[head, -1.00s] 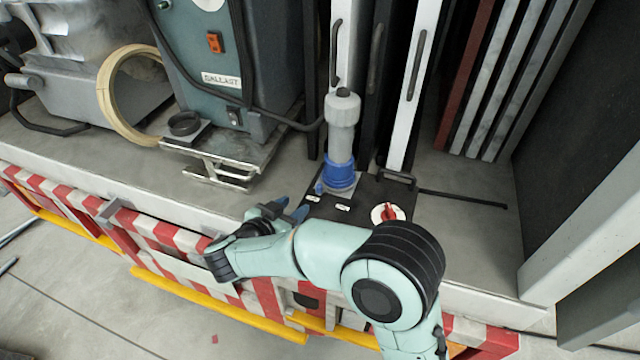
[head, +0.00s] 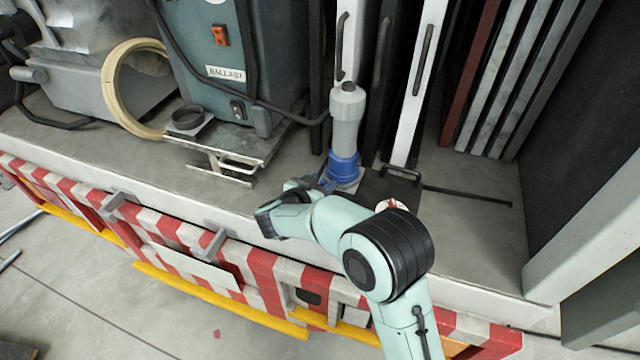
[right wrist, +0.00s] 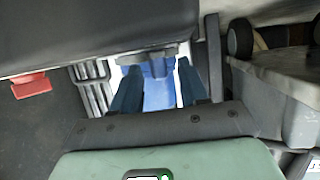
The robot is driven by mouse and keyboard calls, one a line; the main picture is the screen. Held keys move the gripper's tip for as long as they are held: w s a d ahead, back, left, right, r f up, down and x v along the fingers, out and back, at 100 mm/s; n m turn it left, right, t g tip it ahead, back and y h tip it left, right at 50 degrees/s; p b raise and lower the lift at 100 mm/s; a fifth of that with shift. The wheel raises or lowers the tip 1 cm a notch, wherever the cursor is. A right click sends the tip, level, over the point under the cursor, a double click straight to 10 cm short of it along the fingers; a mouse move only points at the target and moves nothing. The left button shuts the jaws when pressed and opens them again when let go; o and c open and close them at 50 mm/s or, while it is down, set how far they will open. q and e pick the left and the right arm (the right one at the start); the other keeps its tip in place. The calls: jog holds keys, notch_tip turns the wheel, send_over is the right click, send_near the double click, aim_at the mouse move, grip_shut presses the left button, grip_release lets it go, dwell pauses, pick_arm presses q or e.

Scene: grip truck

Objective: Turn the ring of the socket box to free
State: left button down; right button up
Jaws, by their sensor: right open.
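The socket box (head: 385,186) is a dark box on the truck bed, partly hidden behind my right arm in the head view. A grey plug (head: 347,115) stands upright in it, with the blue ring (head: 343,168) around its base. The blue ring also shows in the right wrist view (right wrist: 158,92). My right gripper (right wrist: 158,72) is open, its two dark blue fingers on either side of part of the blue ring; I cannot tell whether they touch it. In the head view its fingertips are mostly hidden beside the ring. My left gripper is not in view.
A red switch on a white disc (head: 393,204) sits on the box near my arm; its red handle shows in the right wrist view (right wrist: 31,85). A ballast unit (head: 225,70) stands at left. Upright panels (head: 420,80) stand close behind the plug.

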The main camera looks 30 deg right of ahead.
grip_shut()
